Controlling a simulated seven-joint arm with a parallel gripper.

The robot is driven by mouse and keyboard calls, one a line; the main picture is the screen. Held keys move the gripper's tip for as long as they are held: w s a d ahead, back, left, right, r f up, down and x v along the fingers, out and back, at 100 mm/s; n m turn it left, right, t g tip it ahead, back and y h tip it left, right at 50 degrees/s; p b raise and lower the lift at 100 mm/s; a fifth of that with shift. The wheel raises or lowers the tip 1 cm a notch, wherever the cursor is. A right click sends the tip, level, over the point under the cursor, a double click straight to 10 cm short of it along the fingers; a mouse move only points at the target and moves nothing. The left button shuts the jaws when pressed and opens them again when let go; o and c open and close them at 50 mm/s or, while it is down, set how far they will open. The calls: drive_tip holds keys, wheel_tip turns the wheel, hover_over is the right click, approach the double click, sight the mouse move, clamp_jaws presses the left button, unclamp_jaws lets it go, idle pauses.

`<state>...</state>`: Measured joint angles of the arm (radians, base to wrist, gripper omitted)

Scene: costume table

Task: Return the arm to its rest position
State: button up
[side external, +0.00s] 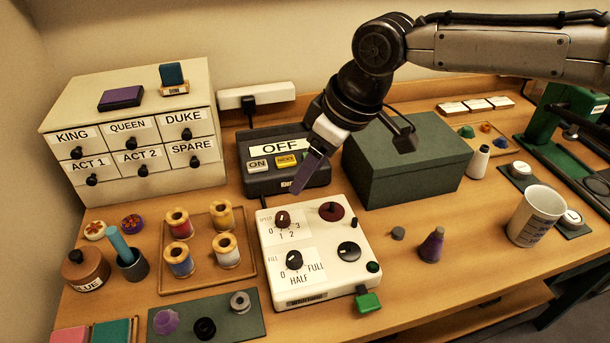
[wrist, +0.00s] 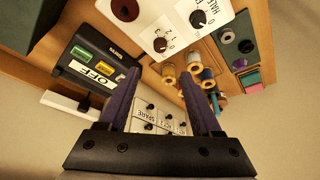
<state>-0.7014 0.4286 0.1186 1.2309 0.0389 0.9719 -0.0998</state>
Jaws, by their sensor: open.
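My gripper (side external: 307,172) hangs in the air above the table in the side external view, over the gap between the black box labelled OFF (side external: 283,175) and the white control panel (side external: 318,245). In the wrist view its two purple fingers (wrist: 160,100) stand well apart with nothing between them. My gripper is open and empty. The wrist view shows the labelled drawer cabinet (wrist: 158,118) beyond the fingers. It also shows spools (wrist: 190,85) near the right finger.
A dark green box (side external: 405,165) stands right of the gripper. A white mug (side external: 535,215) stands at the right. The drawer cabinet (side external: 203,95), a wooden spool tray (side external: 245,270) and a glue pot (side external: 85,268) are at the left. The table's front right is mostly clear.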

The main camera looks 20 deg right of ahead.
idle(0.5)
drive_tip(key=w+d+r+m+t, duration=0.1)
drive_tip(key=w+d+r, duration=0.1)
drive_tip(key=d+r, duration=0.35)
drive_tip(key=s+d+r+m+t+h, duration=0.15)
drive_tip(key=s+d+r, duration=0.25)
drive_tip(key=d, duration=0.7)
drive_tip(key=s+d+r+m+t+y, duration=0.1)
drive_tip(key=s+d+r+m, duration=0.25)
drive_tip(key=d, duration=0.65)
drive_tip(key=s+d+f+m+h, duration=0.1)
drive_tip(key=s+d+f+h, duration=0.1)
drive_tip(key=s+d, duration=0.75)
drive_tip(key=s+d+f+m+g, duration=0.1)
drive_tip(key=s+f+m, duration=0.1)
drive_tip(key=s+f, duration=0.9)
drive_tip(key=shift+s+d+f+h, duration=0.2)
drive_tip(key=shift+s+h, duration=0.15)
drive_tip(key=shift+s, duration=0.05)
